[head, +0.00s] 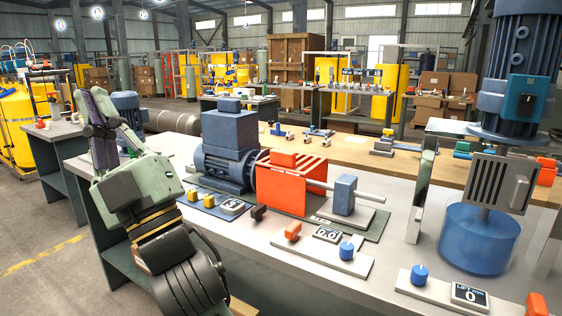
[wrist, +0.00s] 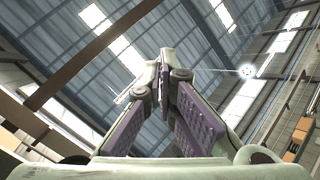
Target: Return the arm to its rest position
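My gripper (head: 90,95) is at the left of the head view, pointing up, beside the near grey bench. In the wrist view its two fingers (wrist: 158,65) run up the middle, with purple inner parts and tips close together. They look shut, and no object shows between them. The wrist view looks up past the fingers at the roof, with no bench or object near the tips. My green-grey wrist housing and dark lower joint are bent up in the head view.
The near bench (head: 390,225) bears a blue motor pump (head: 228,150), an orange guard (head: 290,185), small control panels (head: 340,250) and a blue tank (head: 480,238) under a tall motor. A yellow tank (head: 18,125) stands at far left. The floor (head: 45,240) left of my arm is clear.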

